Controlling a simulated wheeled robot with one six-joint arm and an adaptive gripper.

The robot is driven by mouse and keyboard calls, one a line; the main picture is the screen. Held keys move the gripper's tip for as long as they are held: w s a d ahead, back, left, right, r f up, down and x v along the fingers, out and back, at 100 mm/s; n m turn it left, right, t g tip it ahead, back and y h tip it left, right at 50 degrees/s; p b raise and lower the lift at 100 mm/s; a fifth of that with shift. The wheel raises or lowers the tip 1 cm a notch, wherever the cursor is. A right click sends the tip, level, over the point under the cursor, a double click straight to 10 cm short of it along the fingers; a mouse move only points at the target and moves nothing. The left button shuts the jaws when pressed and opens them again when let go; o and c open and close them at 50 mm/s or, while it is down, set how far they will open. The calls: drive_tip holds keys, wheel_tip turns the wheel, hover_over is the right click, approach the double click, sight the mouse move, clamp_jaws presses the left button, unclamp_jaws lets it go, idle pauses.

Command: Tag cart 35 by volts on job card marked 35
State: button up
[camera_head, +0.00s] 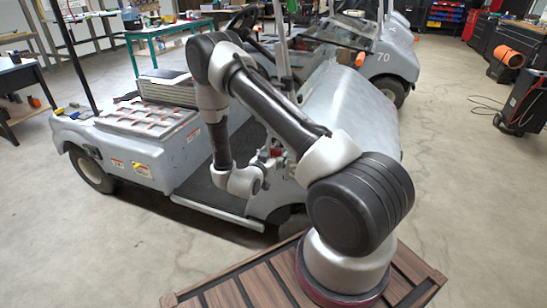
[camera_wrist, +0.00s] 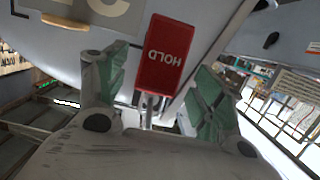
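A red tag (camera_wrist: 167,55) reading HOLD, upside down in the wrist view, is between my gripper's (camera_wrist: 157,92) two green-padded fingers. The fingers stand apart with gaps around its pale stem; I see no clamping. In the head view my gripper (camera_head: 268,160) is low beside the near cart's front, next to a small red patch (camera_head: 276,152). The near grey cart (camera_head: 150,155) shows an open tray of battery cells (camera_head: 150,118) at its rear. I read no 35 on it. I cannot identify a job card.
Another grey cart (camera_head: 395,60) marked 70 stands behind. A green workbench (camera_head: 165,32) is at the back left, and a black cabinet with orange rolls (camera_head: 510,57) at the right.

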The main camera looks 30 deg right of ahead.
drive_tip(key=v, duration=1.2)
drive_tip(key=s+a+f+n+g+y, duration=0.25)
drive_tip(key=a+f+y, duration=0.2)
drive_tip(key=f, duration=0.65)
drive_tip(key=s+a+r+n+g+y, duration=0.25)
drive_tip(key=a+g+y, duration=0.25)
drive_tip(key=a+y, duration=0.3)
drive_tip(key=s+a+r+n+g+y, duration=0.25)
drive_tip(key=s+r+n, duration=0.2)
drive_tip(key=r, duration=0.75)
drive_tip(key=s+d+r+t+h, duration=0.1)
drive_tip(key=s+d+r, duration=0.4)
drive_tip(key=r, duration=0.5)
drive_tip(key=s+d+r+t+h, duration=0.1)
drive_tip(key=s+d+r, duration=0.3)
drive_tip(key=r, duration=0.5)
drive_tip(key=s+d+r+t, duration=0.2)
drive_tip(key=s+d+r, duration=0.3)
drive_tip(key=r, duration=0.5)
drive_tip(key=shift+s+d+r+n+t+h, duration=0.35)
drive_tip(key=shift+d+n+t+h, duration=0.1)
drive_tip(key=shift+d, duration=0.7)
